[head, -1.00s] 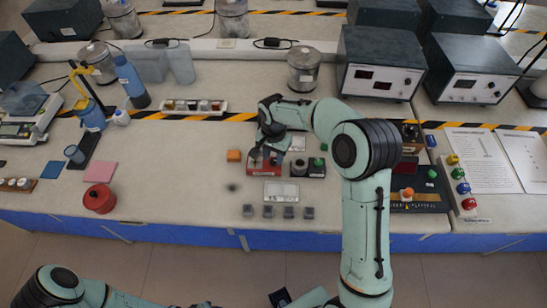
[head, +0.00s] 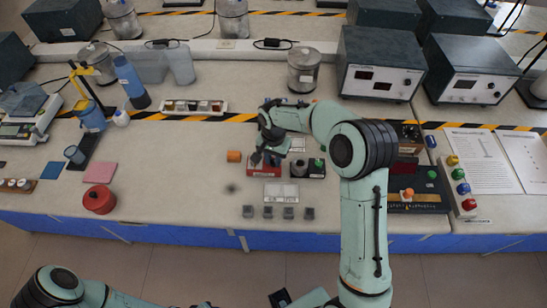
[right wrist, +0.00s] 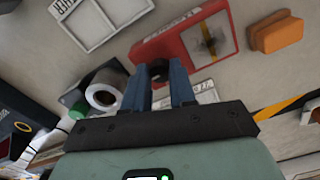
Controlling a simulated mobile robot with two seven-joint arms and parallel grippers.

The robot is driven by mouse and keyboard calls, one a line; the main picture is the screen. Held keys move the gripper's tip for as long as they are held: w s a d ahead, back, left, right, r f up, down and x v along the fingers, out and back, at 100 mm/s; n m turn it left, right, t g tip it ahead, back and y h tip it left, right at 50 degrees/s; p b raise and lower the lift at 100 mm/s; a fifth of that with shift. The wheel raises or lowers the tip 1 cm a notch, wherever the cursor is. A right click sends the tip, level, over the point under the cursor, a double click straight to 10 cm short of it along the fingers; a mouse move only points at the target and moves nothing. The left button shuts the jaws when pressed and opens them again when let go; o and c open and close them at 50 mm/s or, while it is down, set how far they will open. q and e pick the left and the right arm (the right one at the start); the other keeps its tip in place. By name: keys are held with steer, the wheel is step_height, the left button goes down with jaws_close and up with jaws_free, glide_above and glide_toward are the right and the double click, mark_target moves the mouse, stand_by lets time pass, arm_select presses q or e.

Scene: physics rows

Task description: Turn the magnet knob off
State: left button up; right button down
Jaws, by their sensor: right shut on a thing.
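The red magnet box (head: 255,170) stands on the bench below my right gripper; it also shows in the right wrist view (right wrist: 170,42). Its dark round knob (right wrist: 158,67) is at the end of the box near my gripper. My right gripper (right wrist: 160,78) has its two blue fingers on either side of this knob and is shut on it. In the head view my right gripper (head: 265,157) covers part of the box, and the knob cannot be made out there.
An orange block (head: 233,156) stands left of the red box. A white tray (head: 282,190) lies in front.

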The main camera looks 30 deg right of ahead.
steer(key=n, duration=0.4)
steer(key=shift+n, duration=0.3)
steer(key=n+p, duration=0.1)
steer(key=n, duration=0.3)
steer(key=shift+r+n, duration=0.1)
steer(key=shift+n, duration=0.2)
steer(key=n, duration=0.4)
arm_select(q)
steer(key=shift+w+r+p, duration=0.25)
steer(key=shift+w+r, duration=0.25)
steer(key=shift+r, duration=0.15)
steer(key=shift+w+r+p, duration=0.25)
steer(key=shift+w+r, duration=0.2)
steer(key=shift+r, duration=0.2)
arm_select(e)
steer(key=shift+n, duration=2)
steer(key=c, duration=1.2)
jaws_free()
